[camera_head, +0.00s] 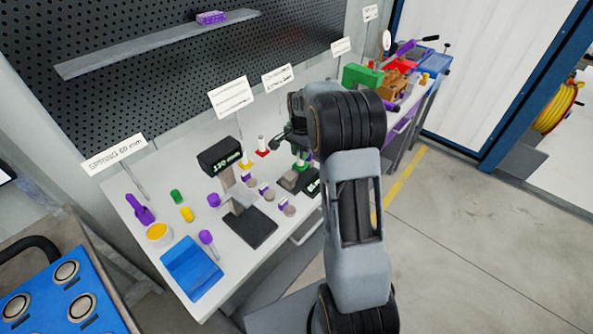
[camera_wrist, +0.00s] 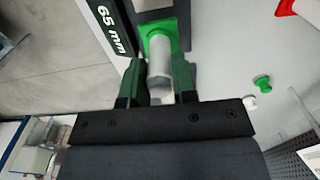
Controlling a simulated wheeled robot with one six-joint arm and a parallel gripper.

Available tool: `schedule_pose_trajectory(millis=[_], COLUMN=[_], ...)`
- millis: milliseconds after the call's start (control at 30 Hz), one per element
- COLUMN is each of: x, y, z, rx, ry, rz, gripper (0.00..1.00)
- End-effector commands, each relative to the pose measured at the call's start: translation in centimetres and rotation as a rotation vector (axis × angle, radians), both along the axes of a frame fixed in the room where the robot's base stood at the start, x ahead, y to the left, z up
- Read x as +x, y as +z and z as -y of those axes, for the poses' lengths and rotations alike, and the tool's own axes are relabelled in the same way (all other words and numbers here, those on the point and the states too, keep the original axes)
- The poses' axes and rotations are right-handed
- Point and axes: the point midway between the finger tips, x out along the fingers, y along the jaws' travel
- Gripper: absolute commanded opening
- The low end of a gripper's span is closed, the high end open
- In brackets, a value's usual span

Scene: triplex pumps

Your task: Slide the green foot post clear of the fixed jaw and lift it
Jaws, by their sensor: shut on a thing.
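The green foot post has a pale grey shaft (camera_wrist: 160,72) and a green foot (camera_wrist: 158,36) in the wrist view. My gripper (camera_wrist: 158,68) is shut on the shaft, with one green finger on each side. The foot lies beyond the fingertips, against or very near a dark block at the top; whether they touch I cannot tell. A black plate marked "65 mm" (camera_wrist: 117,24) lies beside it. In the head view, my gripper (camera_head: 300,150) is over the bench and the green foot (camera_head: 302,164) shows below it. The fixed jaw is not clearly distinguishable.
A post with a red foot (camera_head: 262,151) and one with a yellow foot (camera_head: 245,162) stand left of my gripper. A black gauge marked "130 mm" (camera_head: 220,155) and a blue tray (camera_head: 191,268) are further left.

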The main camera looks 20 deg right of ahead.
Motion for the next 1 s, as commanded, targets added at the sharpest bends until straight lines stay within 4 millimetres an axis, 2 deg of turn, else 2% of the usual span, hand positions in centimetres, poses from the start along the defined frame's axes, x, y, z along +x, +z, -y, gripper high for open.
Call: schedule_pose_trajectory(millis=[500, 1000], x=[0.0, 0.0], y=[2.8, 2.8], z=[0.0, -0.1], rx=[0.000, 0.000], ry=[0.000, 0.001], rz=[0.000, 0.000], gripper=[0.09, 0.09])
